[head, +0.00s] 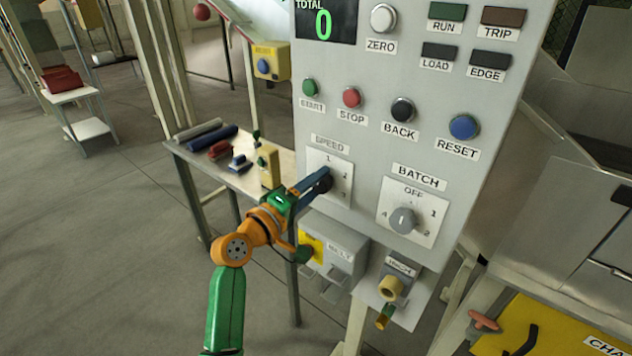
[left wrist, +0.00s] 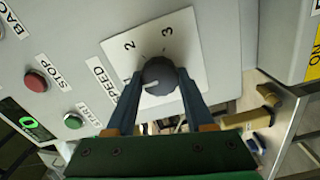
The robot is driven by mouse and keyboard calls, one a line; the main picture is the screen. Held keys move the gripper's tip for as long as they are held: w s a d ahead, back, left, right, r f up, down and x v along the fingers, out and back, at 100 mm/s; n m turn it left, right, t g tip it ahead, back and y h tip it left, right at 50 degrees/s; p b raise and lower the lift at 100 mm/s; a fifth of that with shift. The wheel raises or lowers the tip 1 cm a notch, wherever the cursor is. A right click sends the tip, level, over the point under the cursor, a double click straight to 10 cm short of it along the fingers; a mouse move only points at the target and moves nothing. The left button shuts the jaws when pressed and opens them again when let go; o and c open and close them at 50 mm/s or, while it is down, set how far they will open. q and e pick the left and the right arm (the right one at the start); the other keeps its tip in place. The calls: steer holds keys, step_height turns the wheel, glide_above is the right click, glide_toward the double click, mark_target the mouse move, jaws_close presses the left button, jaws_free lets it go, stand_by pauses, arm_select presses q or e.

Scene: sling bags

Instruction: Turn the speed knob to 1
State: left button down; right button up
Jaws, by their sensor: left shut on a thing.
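The speed knob (head: 325,182) is a dark round knob on a white plate marked 1, 2 and 3, under the SPEED label (head: 329,143). My left gripper (head: 321,181) reaches it from the left and is shut on it. In the left wrist view, the two blue fingers of the gripper (left wrist: 160,82) sit on either side of the knob (left wrist: 159,71). Its white pointer line faces left and slightly down, toward the SPEED label side. My right gripper is not in view.
The BATCH knob (head: 403,220) is to the right on the grey panel. START, STOP, BACK and RESET buttons (head: 463,127) are above. The display (head: 323,22) reads TOTAL 0. The BELT box (head: 338,250) is below, and a side table (head: 214,178) with small items stands left.

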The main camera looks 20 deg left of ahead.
arm_select(q)
steer(key=shift+c, duration=1.4)
jaws_free()
steer(key=b+v, duration=0.1)
steer(key=v, duration=0.6)
steer(key=shift+b, duration=0.3)
